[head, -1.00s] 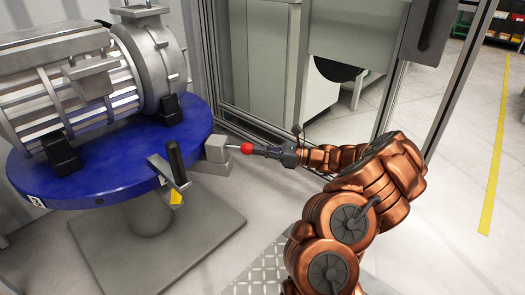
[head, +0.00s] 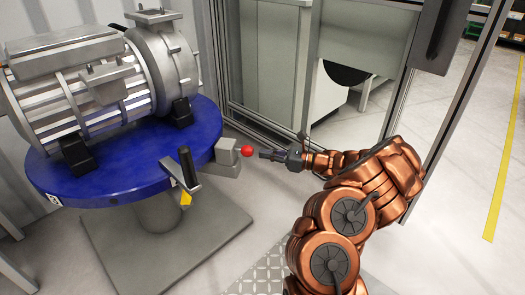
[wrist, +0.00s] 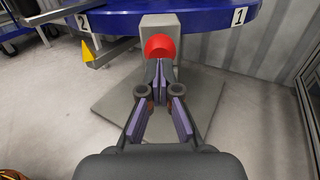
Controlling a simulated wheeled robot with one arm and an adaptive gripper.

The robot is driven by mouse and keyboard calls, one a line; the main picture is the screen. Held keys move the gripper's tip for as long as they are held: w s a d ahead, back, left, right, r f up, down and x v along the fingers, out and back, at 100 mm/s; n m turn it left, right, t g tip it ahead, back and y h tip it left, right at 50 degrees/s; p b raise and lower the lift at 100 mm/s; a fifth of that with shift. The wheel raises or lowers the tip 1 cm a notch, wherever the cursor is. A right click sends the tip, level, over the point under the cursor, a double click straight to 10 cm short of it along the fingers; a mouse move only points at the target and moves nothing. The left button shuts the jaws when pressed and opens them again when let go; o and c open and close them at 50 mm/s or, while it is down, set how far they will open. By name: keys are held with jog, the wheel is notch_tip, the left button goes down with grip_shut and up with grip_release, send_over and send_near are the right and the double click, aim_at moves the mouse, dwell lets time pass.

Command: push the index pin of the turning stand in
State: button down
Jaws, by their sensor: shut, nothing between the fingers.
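The index pin's red ball knob (head: 247,150) sits close against the grey block (head: 227,153) at the rim of the blue turntable (head: 110,180). No pin shaft shows between knob and block. In the wrist view the knob (wrist: 160,47) is straight ahead, in front of the block (wrist: 160,22). My gripper (head: 262,154) is shut and empty, just right of the knob in the head view. A small gap shows between its fingertips and the knob. In the wrist view the fingertips (wrist: 158,72) point at the knob's underside.
A motor-like machine (head: 90,80) with black clamps stands on the turntable. The stand's grey base plate (head: 190,245) lies on the floor. A framed enclosure (head: 310,60) stands behind.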

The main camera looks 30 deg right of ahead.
jog(key=p+v, duration=0.3)
jog(key=v, duration=0.9)
jog(key=w+a+r+n+g+y+p, duration=0.3)
jog(key=a+r+n+g+p, duration=0.45)
jog(key=a+r, duration=1)
jog(key=s+a+r+n+g+h+p, duration=0.1)
jog(key=s+a+r+n+g+p, duration=0.3)
jog(key=a+r, duration=0.35)
jog(key=s+a+r+n+g+h+p, duration=0.1)
jog(key=s+a+r+n+g+p, duration=0.1)
jog(key=s+a+r+n+p, duration=0.5)
jog(key=s+a+r+n+g+h+p, duration=0.3)
jog(key=s+a+r+n+h+p, duration=0.3)
jog(key=s, duration=0.6)
jog(key=s+d+r+n+t+h+p, duration=0.1)
jog(key=s+d+r+h+p, duration=0.2)
jog(key=s+p, duration=0.1)
jog(key=s+d+r+n+h+p, duration=0.1)
jog(key=s+d+r+h+p, duration=0.2)
jog(key=s, duration=0.4)
jog(key=shift+d+n+t+h+p, duration=0.35)
jog(key=shift+h+p, duration=0.45)
jog(key=shift+p, duration=0.25)
jog(key=shift+s, duration=0.1)
